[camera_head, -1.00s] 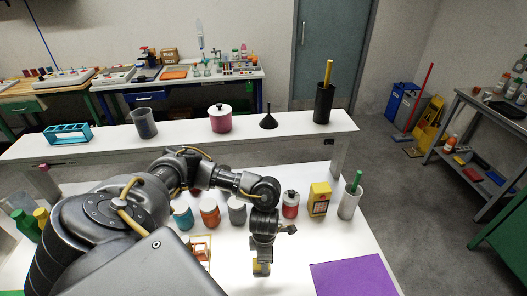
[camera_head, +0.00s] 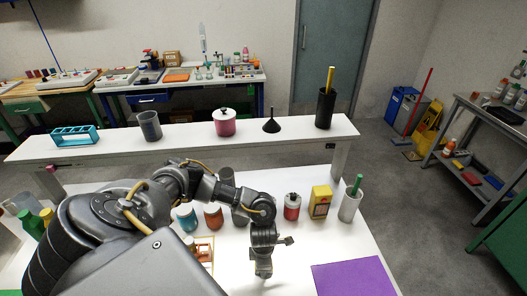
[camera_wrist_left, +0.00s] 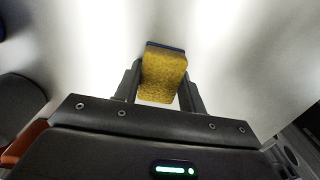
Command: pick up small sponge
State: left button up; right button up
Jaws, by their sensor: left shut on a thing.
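The small sponge (camera_wrist_left: 163,75) is yellow with a dark layer along its far edge. In the left wrist view it sits between the two fingers of my left gripper (camera_wrist_left: 158,92), which is shut on it. In the head view my left gripper (camera_head: 263,273) points down over the front of the white table, left of the purple mat. The sponge cannot be made out there. I cannot tell whether the sponge touches the table. My right gripper is in neither view.
The white table (camera_head: 240,283) holds a purple mat (camera_head: 352,279), a yellow box (camera_head: 320,203), a red jar (camera_head: 291,208), a grey cup (camera_head: 349,206) with a green-handled item, and a wooden rack (camera_head: 204,252). A raised white shelf (camera_head: 185,131) runs behind.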

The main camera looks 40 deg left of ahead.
pick_arm(q)
jog(key=shift+w+r, duration=0.1)
jog(key=shift+r, duration=0.4)
jog(key=r, duration=0.2)
jog(key=shift+d+r, duration=0.25)
jog(key=shift+r, duration=0.05)
jog(key=s+d+r+p, duration=0.2)
jog(key=s+d+r, duration=0.6)
jog(key=d, duration=0.3)
jog(key=shift+s+r, duration=0.2)
jog(key=shift+r, duration=0.5)
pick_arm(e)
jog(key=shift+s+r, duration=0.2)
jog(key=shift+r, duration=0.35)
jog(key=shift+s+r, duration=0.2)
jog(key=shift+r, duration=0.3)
